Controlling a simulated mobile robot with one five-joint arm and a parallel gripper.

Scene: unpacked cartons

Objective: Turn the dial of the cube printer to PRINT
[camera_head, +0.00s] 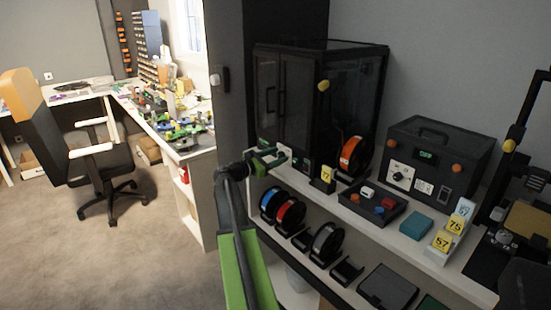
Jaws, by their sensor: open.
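The cube printer (318,95) is a tall black enclosure with clear doors, standing at the back left of the white shelf unit. A small pale panel (284,151) shows low at its front left; any dial there is too small and too covered by my gripper to read, as is any PRINT mark. My gripper (273,160), green and black, is open just in front of this panel. I cannot tell whether it touches anything. A separate black box (437,150) with a handle stands to the right and has a dark dial (400,178) on a white plate.
An orange spool (354,156) and a yellow tag (327,174) stand right of my gripper. A black tray (372,203), a teal box (416,226) and numbered yellow tags (448,232) fill the shelf's front. More spools (290,214) sit below. Open floor (140,255) lies left.

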